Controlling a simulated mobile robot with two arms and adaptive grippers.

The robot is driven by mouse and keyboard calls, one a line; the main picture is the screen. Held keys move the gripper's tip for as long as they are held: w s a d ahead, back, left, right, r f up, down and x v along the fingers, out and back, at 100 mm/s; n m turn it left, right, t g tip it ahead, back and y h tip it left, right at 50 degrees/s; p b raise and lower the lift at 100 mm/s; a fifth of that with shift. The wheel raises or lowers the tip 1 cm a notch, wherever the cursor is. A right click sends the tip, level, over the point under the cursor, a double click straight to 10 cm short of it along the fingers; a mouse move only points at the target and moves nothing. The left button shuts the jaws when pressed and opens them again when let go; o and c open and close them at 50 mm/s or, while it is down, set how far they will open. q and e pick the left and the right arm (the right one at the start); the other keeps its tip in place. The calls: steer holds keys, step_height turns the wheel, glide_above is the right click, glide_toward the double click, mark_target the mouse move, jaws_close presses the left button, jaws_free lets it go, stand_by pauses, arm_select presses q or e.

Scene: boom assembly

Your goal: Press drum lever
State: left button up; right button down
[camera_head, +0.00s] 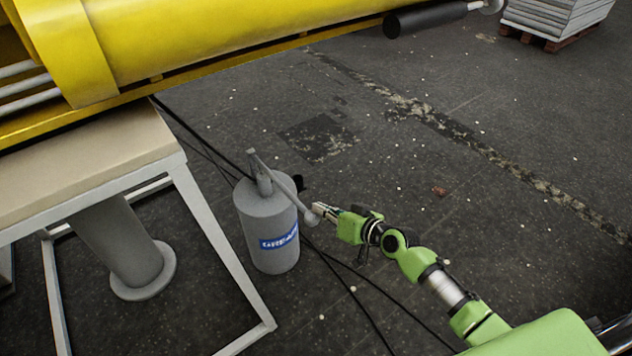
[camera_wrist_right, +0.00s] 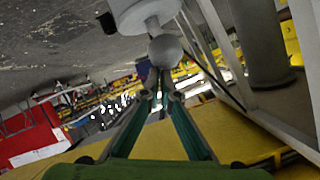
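The grey drum (camera_head: 268,235) with a blue label stands upright on the floor, left of centre in the head view. Its lever (camera_head: 284,188) slopes down to the right from the pump head (camera_head: 262,178) and ends in a round knob (camera_head: 312,218). My right gripper (camera_head: 318,208) is at the knob, from the right. In the right wrist view the knob (camera_wrist_right: 165,50) is just ahead of the right gripper's fingertips (camera_wrist_right: 159,75), which are nearly together with nothing visible between them. I cannot tell whether they touch the knob. My left gripper is not in view.
A yellow boom (camera_head: 200,35) spans the upper left. A bench with a white frame (camera_head: 215,245) stands left of the drum. Black cables (camera_head: 352,290) run across the floor around the drum. A pallet stack (camera_head: 555,18) is far right. Floor right of the drum is mostly clear.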

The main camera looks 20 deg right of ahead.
steer(key=shift+s+a+f, duration=0.15)
steer(key=shift+s+f, duration=0.4)
steer(key=shift+f, duration=0.35)
steer(key=shift+s, duration=0.15)
steer(key=w+r+v, duration=0.1)
steer(key=r+v, duration=0.1)
steer(key=v, duration=0.9)
steer(key=shift+s+d, duration=0.2)
steer(key=shift+d, duration=0.15)
steer(key=shift+r, duration=0.1)
